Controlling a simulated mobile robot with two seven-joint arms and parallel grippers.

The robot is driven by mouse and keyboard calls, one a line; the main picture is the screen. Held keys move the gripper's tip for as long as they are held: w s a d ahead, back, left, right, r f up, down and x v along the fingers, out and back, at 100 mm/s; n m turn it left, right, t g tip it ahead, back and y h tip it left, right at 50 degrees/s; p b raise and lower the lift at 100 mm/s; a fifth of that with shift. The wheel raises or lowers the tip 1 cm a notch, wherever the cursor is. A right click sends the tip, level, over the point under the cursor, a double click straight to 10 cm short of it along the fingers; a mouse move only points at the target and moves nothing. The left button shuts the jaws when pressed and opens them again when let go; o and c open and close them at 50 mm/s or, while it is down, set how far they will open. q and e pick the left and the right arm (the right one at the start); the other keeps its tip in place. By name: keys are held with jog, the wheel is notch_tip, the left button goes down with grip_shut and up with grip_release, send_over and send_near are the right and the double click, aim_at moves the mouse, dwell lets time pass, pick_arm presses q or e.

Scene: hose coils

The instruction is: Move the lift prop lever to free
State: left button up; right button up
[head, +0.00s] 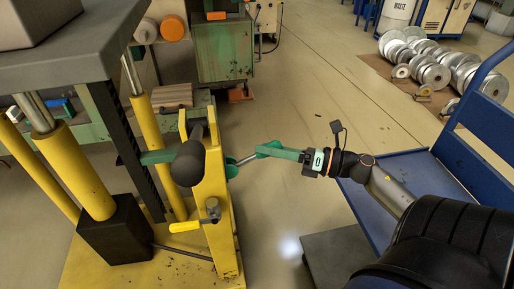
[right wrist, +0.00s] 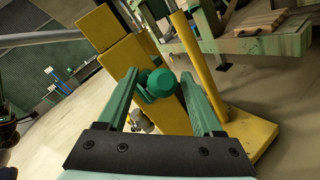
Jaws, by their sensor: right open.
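The lever, which I take for the lift prop lever, has a silver rod (head: 246,160) that rises to the right from a teal hub on the yellow upright (head: 216,190). Its teal round end (right wrist: 161,84) faces the camera in the right wrist view. My right gripper (head: 270,149) comes in from the right at the rod's outer end. Its green fingers are open, one on each side of the teal end in the right wrist view (right wrist: 158,78). I cannot tell whether they touch it. No free or locked marking is readable. My left gripper is not in view.
A yellow crank handle (head: 186,227) and a dark rounded knob (head: 188,164) are on the upright's near side. Yellow columns (head: 77,178) carry a heavy grey block at left. A blue cart (head: 388,178) stands at right.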

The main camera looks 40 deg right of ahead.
jog(key=shift+x, duration=1.65)
grip_shut()
